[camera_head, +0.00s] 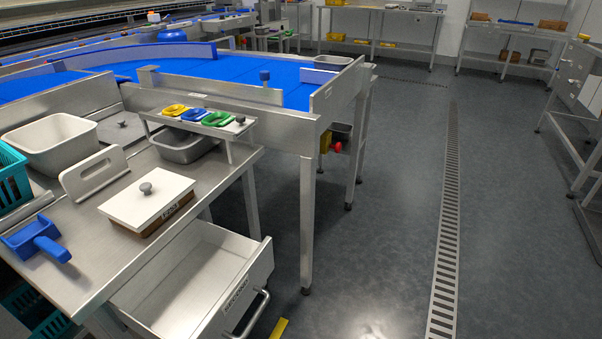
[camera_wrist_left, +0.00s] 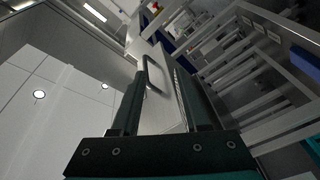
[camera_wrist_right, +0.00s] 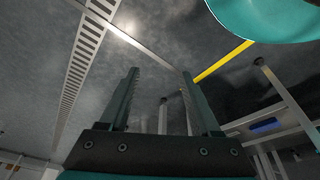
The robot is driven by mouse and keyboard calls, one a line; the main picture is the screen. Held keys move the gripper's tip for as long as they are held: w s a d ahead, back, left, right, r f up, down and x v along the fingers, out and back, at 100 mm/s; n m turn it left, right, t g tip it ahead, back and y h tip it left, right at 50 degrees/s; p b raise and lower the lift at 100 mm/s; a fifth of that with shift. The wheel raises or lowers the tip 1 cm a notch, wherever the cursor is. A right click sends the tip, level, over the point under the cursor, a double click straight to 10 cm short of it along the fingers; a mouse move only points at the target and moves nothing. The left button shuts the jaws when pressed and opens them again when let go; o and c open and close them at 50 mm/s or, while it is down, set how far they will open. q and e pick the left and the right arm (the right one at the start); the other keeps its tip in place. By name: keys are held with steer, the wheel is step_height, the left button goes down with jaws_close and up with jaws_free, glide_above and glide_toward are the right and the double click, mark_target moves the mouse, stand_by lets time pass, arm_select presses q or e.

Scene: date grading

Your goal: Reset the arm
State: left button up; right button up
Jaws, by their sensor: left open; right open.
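My left gripper (camera_wrist_left: 158,72) shows in the left wrist view, its two dark fingers apart with nothing held. A pale panel with a bar handle (camera_wrist_left: 152,76) shows beyond and between its fingers; I cannot tell the distance. My right gripper (camera_wrist_right: 160,73) is open and empty in the right wrist view, with grey floor beyond it. Neither gripper nor arm shows in the head view.
A steel bench (camera_head: 95,240) at left holds a white tub (camera_head: 50,150), a white lidded box (camera_head: 148,200) and a blue scoop (camera_head: 38,240). An open drawer (camera_head: 245,285) juts out below. A blue conveyor (camera_head: 225,72) stands behind. The floor (camera_head: 390,200) at right is clear.

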arm_select(q)
step_height(320, 180, down, 9)
steer(key=a+m+g+p, duration=0.2)
steer(key=m+g+p, duration=0.1)
steer(key=m+g, duration=0.25)
steer(key=s+a+f+m+g+y+p, duration=0.1)
steer(key=s+a+f+m+g+p, duration=0.1)
steer(key=s+a+f+g, duration=0.2)
steer(key=s+a+f+m+g+y+p, duration=0.1)
steer(key=s+a+f+m+g+p, duration=0.2)
steer(key=s, duration=0.7)
step_height(320, 180, down, 3)
steer(key=a+g, duration=0.2)
steer(key=g, duration=0.2)
steer(key=shift+a+r+m+y, duration=0.2)
steer(key=shift+a+m+y, duration=0.15)
steer(key=shift+y, duration=0.05)
arm_select(e)
steer(key=s+d+f, duration=0.7)
steer(key=s+f, duration=0.2)
steer(key=s, duration=0.3)
steer(key=shift+d+g+h, duration=0.2)
steer(key=shift+g+h, duration=0.1)
steer(key=shift+h, duration=0.1)
steer(key=shift+s, duration=0.1)
